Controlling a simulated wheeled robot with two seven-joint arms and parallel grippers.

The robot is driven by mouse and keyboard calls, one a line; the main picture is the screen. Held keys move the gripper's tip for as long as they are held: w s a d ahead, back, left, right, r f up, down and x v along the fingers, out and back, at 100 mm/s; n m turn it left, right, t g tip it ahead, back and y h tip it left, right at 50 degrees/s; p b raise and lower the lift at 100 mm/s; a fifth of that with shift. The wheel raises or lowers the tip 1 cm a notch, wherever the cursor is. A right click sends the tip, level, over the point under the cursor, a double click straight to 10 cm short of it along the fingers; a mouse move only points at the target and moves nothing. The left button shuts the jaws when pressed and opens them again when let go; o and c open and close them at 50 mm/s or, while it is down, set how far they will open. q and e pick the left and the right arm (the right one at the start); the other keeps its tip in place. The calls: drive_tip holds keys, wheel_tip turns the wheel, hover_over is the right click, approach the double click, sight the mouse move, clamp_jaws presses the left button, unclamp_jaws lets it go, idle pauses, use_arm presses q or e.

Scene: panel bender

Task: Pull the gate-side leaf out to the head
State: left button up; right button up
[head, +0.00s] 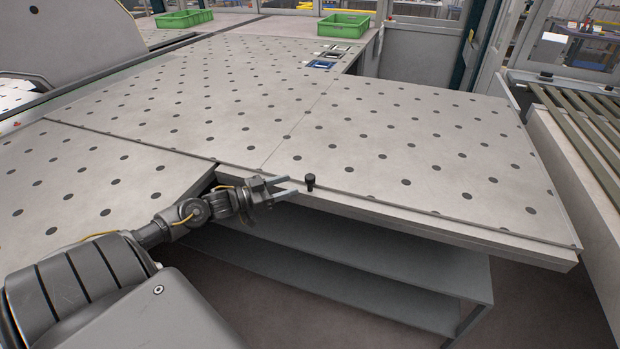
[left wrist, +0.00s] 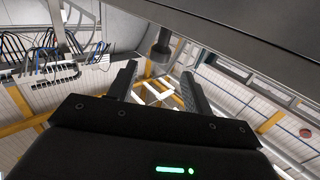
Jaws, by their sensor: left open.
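The leaf I take as the gate-side one (head: 432,140) is the light grey, dotted panel at the right of the table in the head view. A seam separates it from the panel on its left. A small black knob (head: 310,181) stands at its front edge. My left gripper (head: 292,186) is just left of the knob, open and empty, its fingers pointing at it. In the left wrist view the open fingers (left wrist: 158,74) have a dark cylinder, apparently the knob (left wrist: 160,48), ahead of and between their tips, apart from them. My right gripper is not in view.
A grey shelf (head: 340,270) lies below the leaf. A roller conveyor (head: 590,125) stands to the right, close to the leaf's right edge. Green bins (head: 342,25) sit at the back. Another dotted panel (head: 90,190) spreads at the left.

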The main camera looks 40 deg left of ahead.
sight(310, 179)
use_arm(q)
drive_tip(key=p+x, duration=0.1)
drive_tip(key=x, duration=0.7)
drive_tip(key=shift+w+p, duration=0.1)
drive_tip(key=shift+p, duration=0.2)
clamp_jaws()
